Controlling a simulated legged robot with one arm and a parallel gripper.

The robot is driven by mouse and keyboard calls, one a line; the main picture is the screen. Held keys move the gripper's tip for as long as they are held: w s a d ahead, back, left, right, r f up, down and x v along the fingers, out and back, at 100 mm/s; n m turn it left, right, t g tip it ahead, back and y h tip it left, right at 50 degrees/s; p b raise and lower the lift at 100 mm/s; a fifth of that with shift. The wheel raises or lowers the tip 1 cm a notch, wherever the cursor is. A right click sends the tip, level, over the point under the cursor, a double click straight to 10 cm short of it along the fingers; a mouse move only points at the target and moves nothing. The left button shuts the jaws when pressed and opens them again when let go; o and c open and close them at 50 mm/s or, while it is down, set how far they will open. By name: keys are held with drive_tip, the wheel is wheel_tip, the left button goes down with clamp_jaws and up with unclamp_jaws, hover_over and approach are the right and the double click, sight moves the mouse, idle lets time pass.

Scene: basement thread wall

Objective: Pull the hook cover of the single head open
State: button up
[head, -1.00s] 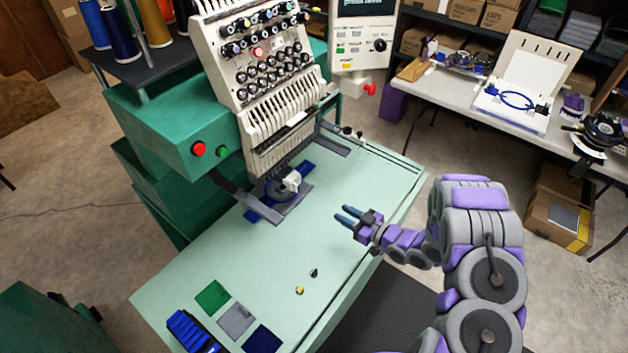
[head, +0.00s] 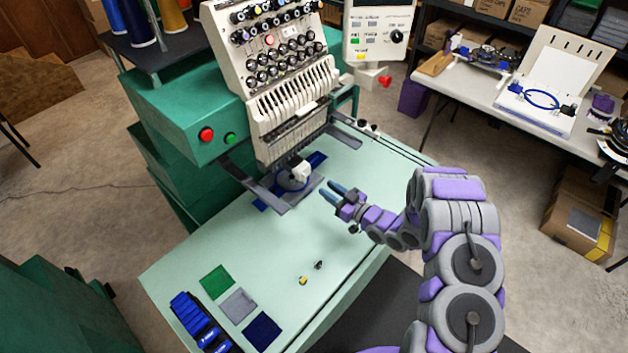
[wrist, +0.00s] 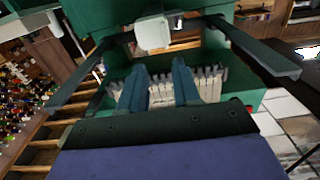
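The single head (head: 275,75) is a cream-coloured embroidery head with rows of dark knobs, mounted on a green machine body. Below it, a small white block, which looks like the hook cover (head: 301,172), sits at the end of the lower arm above blue and grey strips. The white block also shows in the wrist view (wrist: 153,33), beyond my fingertips at the upper middle. My gripper (head: 333,191) is just to the right of the block and slightly lower in the head view, apart from it. Its two blue fingers (wrist: 158,82) are spread with nothing between them.
Grey bracket arms (head: 345,136) flank the lower arm. The pale green table (head: 240,240) holds green, grey and navy swatches (head: 238,304), a blue item (head: 195,318) and two tiny parts (head: 311,272). A control panel (head: 378,32) stands right of the head. The table's middle is largely clear.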

sight(305, 178)
drive_tip(key=x, duration=0.5)
drive_tip(key=s+a+x, duration=0.1)
drive_tip(key=x, duration=0.2)
drive_tip(key=shift+w+a+f+b, duration=0.1)
drive_tip(key=shift+a+f+b, duration=0.05)
drive_tip(key=shift+b, duration=0.2)
drive_tip(key=shift+w+d, duration=0.1)
drive_tip(key=shift+d, duration=0.65)
drive_tip(key=shift+a, duration=0.85)
clamp_jaws()
drive_tip(key=shift+d, duration=0.35)
drive_tip(key=shift+a, duration=0.15)
